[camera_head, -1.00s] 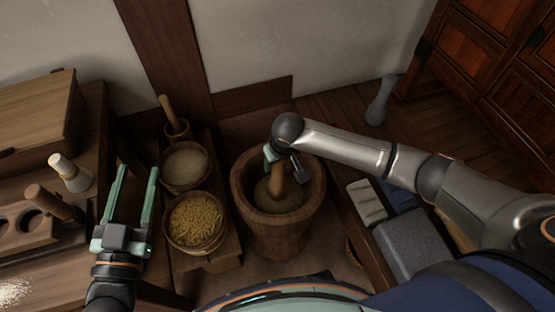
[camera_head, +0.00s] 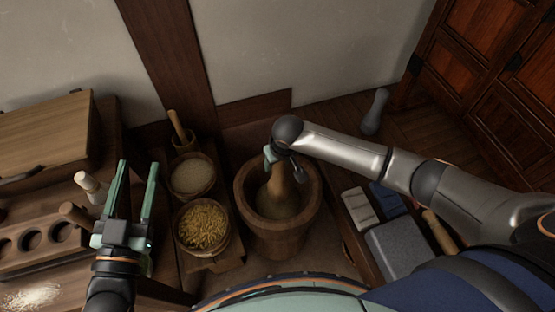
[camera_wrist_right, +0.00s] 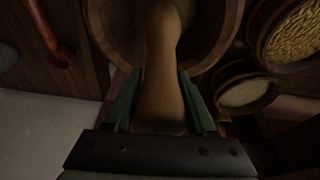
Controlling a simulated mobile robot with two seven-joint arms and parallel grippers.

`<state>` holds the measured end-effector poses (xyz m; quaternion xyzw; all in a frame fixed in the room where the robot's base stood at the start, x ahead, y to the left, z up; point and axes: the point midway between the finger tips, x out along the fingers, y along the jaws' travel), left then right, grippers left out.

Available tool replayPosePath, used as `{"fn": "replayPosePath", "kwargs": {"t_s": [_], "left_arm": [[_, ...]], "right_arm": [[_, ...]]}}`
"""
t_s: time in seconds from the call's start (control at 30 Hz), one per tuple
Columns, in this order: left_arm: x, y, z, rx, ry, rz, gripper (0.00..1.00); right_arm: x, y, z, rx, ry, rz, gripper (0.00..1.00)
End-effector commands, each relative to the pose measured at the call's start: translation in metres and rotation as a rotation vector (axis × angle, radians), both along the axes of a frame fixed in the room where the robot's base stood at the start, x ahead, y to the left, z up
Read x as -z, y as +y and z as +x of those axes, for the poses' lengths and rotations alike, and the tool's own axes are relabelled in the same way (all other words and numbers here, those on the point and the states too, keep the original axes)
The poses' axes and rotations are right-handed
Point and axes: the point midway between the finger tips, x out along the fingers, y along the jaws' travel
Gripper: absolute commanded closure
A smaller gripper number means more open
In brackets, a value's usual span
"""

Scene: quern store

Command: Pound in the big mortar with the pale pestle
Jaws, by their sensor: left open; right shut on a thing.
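The big wooden mortar (camera_head: 242,205) stands on the floor at the middle of the head view, with pale matter inside. My right gripper (camera_head: 278,160) is over its far rim, shut on the tan wooden pale pestle (camera_head: 280,188). The pestle's wide lower end hangs inside the mortar; whether it touches the contents cannot be told. In the right wrist view the pestle (camera_wrist_right: 163,70) runs from between the fingers (camera_wrist_right: 165,95) into the mortar (camera_wrist_right: 112,35). My left gripper (camera_head: 136,195) is open and empty, left of the bowls.
A wooden rack (camera_head: 45,245) stands at far left. A grey pestle-shaped thing (camera_head: 375,112) stands behind.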

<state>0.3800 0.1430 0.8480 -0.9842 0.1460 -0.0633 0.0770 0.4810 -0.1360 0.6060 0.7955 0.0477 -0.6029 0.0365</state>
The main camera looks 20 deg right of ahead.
Motion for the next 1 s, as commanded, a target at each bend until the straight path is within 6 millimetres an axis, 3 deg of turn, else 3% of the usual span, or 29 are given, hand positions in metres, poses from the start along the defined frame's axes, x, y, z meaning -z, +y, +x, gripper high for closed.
{"fn": "replayPosePath", "kwargs": {"t_s": [0.03, 0.1, 0.4, 0.8, 1.0], "left_arm": [[-0.015, 0.0, 0.0, 0.0, 0.0, 0.0, 0.46], [-0.019, 0.0, 0.0, 0.0, 0.0, 0.0, 0.46], [-0.015, 0.0, 0.0, 0.0, 0.0, 0.0, 0.46], [0.017, 0.0, 0.0, 0.0, 0.0, 0.0, 0.46], [0.018, 0.0, 0.0, 0.0, 0.0, 0.0, 0.46]], "right_arm": [[-0.015, 0.001, 0.001, -0.001, -0.004, 0.003, 1.0], [-0.018, 0.001, 0.001, -0.001, -0.005, 0.003, 1.0], [-0.014, 0.001, 0.002, -0.001, -0.005, 0.003, 1.0], [0.05, 0.001, 0.002, 0.001, -0.005, 0.003, 1.0], [0.056, 0.001, 0.002, -0.001, -0.006, 0.004, 1.0]]}}
